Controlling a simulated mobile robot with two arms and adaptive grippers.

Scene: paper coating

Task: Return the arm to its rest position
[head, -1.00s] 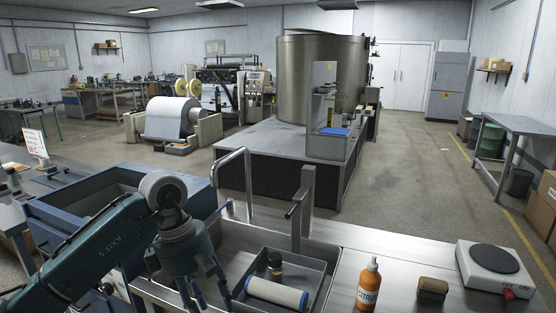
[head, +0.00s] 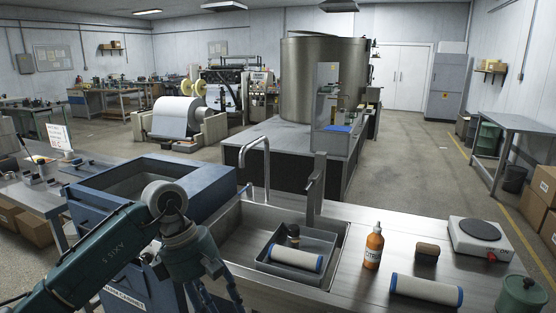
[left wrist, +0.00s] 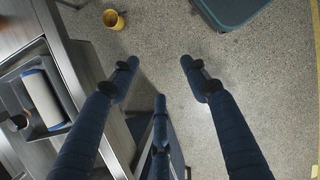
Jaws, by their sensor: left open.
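My left arm (head: 125,250) comes in from the lower left of the head view, bent at a grey joint. My left gripper (left wrist: 160,72) is open and empty in the left wrist view, its three dark blue fingers spread over bare speckled floor. In the head view its fingers (head: 215,298) point down at the bottom edge, in front of the sink counter, with the tips cut off. My right gripper is not in view.
The metal sink (head: 240,235) holds a grey tray (head: 268,267) with a white roller (head: 296,258). On the counter stand a citrus bottle (head: 373,247), another roller (head: 426,291), a brown block (head: 427,252), a hot plate (head: 480,240) and a green canister (head: 522,297). A blue cabinet (head: 205,177) is left.

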